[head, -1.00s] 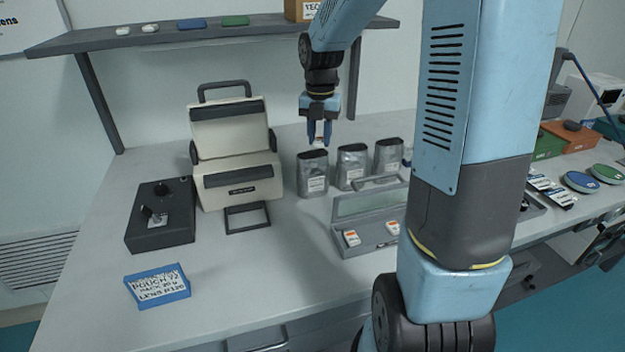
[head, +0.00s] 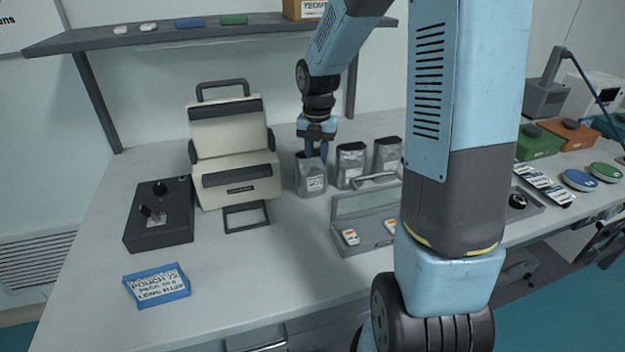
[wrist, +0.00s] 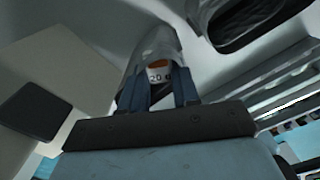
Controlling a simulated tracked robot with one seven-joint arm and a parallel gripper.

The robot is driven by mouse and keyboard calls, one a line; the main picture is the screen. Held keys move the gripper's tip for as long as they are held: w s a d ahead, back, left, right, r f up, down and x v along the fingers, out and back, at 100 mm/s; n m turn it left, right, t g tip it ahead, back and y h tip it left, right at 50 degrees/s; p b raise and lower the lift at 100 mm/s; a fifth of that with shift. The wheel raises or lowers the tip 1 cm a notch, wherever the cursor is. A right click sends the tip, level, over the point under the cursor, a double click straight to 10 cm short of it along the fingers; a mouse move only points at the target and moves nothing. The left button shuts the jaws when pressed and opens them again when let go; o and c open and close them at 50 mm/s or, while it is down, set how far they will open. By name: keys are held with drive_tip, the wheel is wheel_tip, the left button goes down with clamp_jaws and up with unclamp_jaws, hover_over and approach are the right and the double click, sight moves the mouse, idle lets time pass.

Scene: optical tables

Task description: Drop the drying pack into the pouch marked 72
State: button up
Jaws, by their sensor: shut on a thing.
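My gripper (head: 316,153) points down at the mouth of the leftmost grey foil pouch (head: 311,181), its fingertips partly hidden by the pouch. In the wrist view my gripper (wrist: 159,90) is shut on the drying pack (wrist: 159,75), a small white and orange piece whose print looks like "20 G". The leftmost pouch's silvery wall (wrist: 158,43) surrounds the pack there. A middle pouch (head: 350,166) and a right pouch (head: 387,155) stand upright beside it. The pouch label numbers are too small to read.
A cream machine with a handle (head: 236,150) stands left of the pouches, with a black control box (head: 158,230) beside it. An open grey case (head: 365,205) in front holds white and orange packs (head: 350,237). A shelf (head: 165,38) runs above. The table's front left is mostly clear.

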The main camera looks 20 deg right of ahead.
drive_tip(key=shift+f, duration=0.1)
drive_tip(key=o, duration=1.1)
wheel_tip(320, 180, up, 14)
drive_tip(key=shift+f, duration=0.1)
drive_tip(key=s+r+m+t, duration=0.1)
drive_tip(key=s+m+t, duration=0.1)
drive_tip(key=s+m, duration=0.6)
drive_tip(key=s+r+m+t, duration=0.1)
drive_tip(key=s+r+m, duration=0.1)
drive_tip(key=s+m, duration=0.6)
drive_tip(key=s+r+m+t, duration=0.2)
drive_tip(key=s+m, duration=0.6)
drive_tip(key=m, duration=0.6)
drive_tip(key=shift+s+d+r+t, duration=0.15)
drive_tip(key=shift+s+d+t, duration=0.15)
